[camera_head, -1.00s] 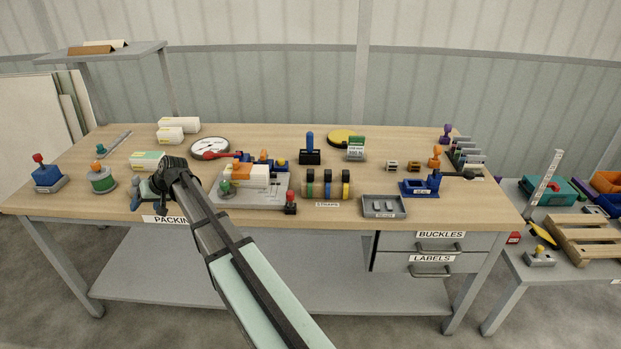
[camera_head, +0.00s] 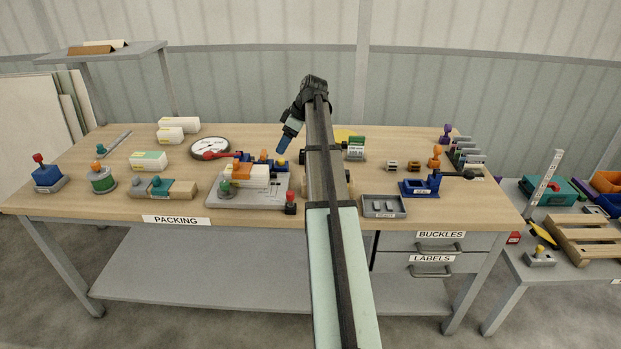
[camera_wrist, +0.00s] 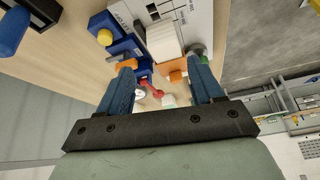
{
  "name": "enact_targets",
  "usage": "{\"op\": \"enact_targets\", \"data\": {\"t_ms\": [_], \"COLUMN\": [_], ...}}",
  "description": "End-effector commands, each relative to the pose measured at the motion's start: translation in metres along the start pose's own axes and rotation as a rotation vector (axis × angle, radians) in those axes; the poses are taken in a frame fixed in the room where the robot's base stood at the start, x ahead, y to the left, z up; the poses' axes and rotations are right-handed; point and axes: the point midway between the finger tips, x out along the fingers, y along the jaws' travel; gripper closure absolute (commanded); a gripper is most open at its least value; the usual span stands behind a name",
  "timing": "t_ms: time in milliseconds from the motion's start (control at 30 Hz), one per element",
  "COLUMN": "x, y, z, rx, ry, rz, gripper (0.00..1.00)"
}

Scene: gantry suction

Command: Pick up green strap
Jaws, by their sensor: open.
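The green strap does not show in either current view. My arm covers most of the strap roll (camera_head: 350,187), and only a small end shows to the right of the arm in the head view. My gripper (camera_head: 283,147) is raised above the back middle of the table, fingers pointing down and a little left. In the wrist view the two blue fingers (camera_wrist: 163,85) are spread apart with nothing gripped between them.
A grey fixture plate (camera_head: 245,200) with white, orange and blue parts lies left of the arm. A grey tray (camera_head: 384,214) and a blue stand (camera_head: 420,187) are to the right. In the wrist view a blue-handled tool (camera_wrist: 12,32) is at upper left.

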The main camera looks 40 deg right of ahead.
Motion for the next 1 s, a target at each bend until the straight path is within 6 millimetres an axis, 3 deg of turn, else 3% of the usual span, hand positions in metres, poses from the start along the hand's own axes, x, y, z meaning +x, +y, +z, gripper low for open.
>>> {"op": "enact_targets", "data": {"t_ms": [33,200,433,567,1000], "x": [-0.017,-0.059,-0.084,-0.078,-0.011], "y": [0.008,0.016,0.018,0.017,0.013], "z": [0.021,0.072,0.106,0.11,0.114], "rx": [-0.022,-0.11,-0.169,-0.176,-0.175], "ry": [-0.014,-0.05,-0.07,-0.072,-0.071], "rz": [-0.003,-0.03,-0.054,-0.059,-0.057], "gripper": [0.34,0.34,0.34,0.34,0.34]}}
